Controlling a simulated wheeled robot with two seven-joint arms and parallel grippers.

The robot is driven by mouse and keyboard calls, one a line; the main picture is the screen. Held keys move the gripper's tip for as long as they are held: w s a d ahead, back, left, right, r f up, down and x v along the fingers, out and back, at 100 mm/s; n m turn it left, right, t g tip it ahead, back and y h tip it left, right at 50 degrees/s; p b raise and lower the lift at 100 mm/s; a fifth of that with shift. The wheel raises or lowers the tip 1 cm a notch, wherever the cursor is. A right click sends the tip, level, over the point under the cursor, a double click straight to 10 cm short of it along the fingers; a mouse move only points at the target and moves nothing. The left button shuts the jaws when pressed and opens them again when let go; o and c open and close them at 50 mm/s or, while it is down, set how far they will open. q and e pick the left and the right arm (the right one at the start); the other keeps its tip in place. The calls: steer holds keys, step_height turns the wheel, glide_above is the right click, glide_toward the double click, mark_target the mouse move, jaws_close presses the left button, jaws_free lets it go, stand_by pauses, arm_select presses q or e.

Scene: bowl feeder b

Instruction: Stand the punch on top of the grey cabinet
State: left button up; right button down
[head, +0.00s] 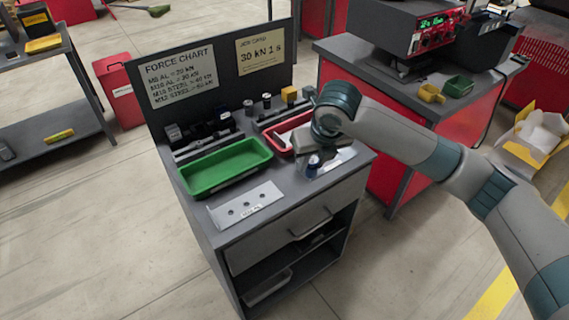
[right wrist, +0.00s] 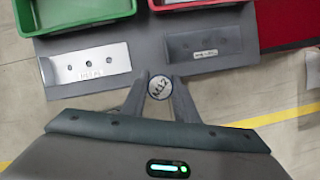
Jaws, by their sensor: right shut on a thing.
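The grey cabinet (head: 285,212) stands in the middle of the head view, with a drawer and an open shelf below its top. My right gripper (head: 314,160) is over the right part of its top. In the right wrist view, my right gripper (right wrist: 160,86) is shut on the punch (right wrist: 159,88), whose round, blue-ringed end marked M12 faces the camera. There the punch shows near the cabinet's front edge, against the floor. In the head view a small blue part (head: 314,162) shows under the hand, apparently the punch. Its lower end is hidden. My left gripper is not in view.
On the cabinet top are a green tray (head: 225,168), a red tray (head: 278,146), a holed metal plate (head: 245,206) and a second plate (head: 338,160). A dark chart board (head: 225,68) rises behind. A red bench (head: 395,152) stands to the right.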

steer(key=w+a+f, duration=0.2)
steer(key=w+a, duration=0.1)
steer(key=w+a+f+p, duration=0.1)
steer(key=w+a+f, duration=0.2)
steer(key=shift+d, duration=0.1)
steer(key=shift+f+p, duration=0.2)
steer(key=shift+p, duration=0.1)
steer(key=shift+f, duration=0.3)
step_height(320, 180, down, 3)
steer(key=shift+r+p, duration=0.1)
steer(key=shift+p, duration=0.4)
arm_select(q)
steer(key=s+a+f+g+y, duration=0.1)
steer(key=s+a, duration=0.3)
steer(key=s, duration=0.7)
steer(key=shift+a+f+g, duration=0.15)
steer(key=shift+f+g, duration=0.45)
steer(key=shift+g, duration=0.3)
arm_select(e)
steer(key=shift+f, duration=0.2)
